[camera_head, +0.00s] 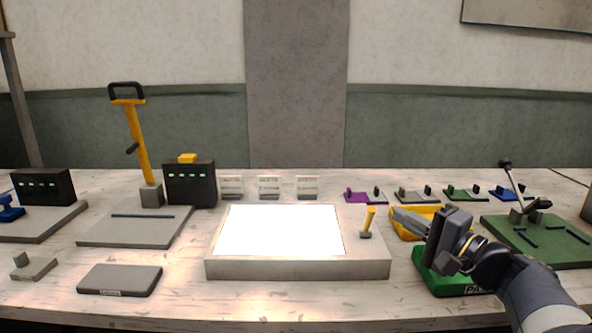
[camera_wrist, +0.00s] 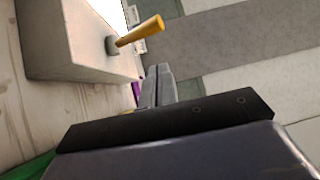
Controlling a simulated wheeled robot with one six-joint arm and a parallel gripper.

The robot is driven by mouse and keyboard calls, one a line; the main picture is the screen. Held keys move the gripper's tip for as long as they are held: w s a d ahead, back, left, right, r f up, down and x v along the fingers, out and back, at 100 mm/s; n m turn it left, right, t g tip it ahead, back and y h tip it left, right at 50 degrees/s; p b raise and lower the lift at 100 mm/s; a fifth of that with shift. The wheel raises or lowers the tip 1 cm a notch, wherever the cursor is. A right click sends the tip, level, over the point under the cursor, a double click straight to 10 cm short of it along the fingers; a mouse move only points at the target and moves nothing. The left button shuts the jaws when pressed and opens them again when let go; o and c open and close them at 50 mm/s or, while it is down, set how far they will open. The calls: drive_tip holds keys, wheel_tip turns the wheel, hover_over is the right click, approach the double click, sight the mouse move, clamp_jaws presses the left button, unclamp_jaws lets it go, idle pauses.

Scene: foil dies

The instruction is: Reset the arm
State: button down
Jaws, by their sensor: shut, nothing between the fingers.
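My gripper (camera_head: 402,216) is at the right of the bench in the head view, its fingers pointing left toward the yellow lever of the light box. The fingers are shut together with nothing between them, and they also show closed in the wrist view (camera_wrist: 157,87). The arm reaches in from the lower right, above a green tray (camera_head: 432,284) and in front of a yellow tray (camera_head: 398,229), and hides part of both. The light box (camera_head: 297,268) has a bright white top and a short yellow lever (camera_head: 369,219); the lever also shows in the wrist view (camera_wrist: 140,31).
Small purple (camera_head: 357,197), grey, green and blue dies line the back right. A yellow-handled press (camera_head: 140,150), black boxes (camera_head: 190,185) and a grey slab (camera_head: 120,280) occupy the left. The front edge is mostly clear.

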drive_tip(key=w+a+m+g+h+p, duration=0.1)
drive_tip(key=w+m+g+h+p, duration=0.2)
drive_tip(key=w+p, duration=0.95)
drive_tip(key=shift+g+y, duration=0.3)
drive_tip(key=shift+y, duration=0.2)
drive_tip(key=s+d+p, duration=0.1)
drive_tip(key=s, duration=0.2)
drive_tip(key=s+d+r+p, duration=0.1)
drive_tip(key=s+d, duration=0.1)
drive_tip(key=s, duration=0.2)
drive_tip(key=s+d+p, duration=0.1)
drive_tip(key=s, duration=0.2)
drive_tip(key=shift+s+d+r, duration=0.2)
drive_tip(key=shift+n, duration=0.3)
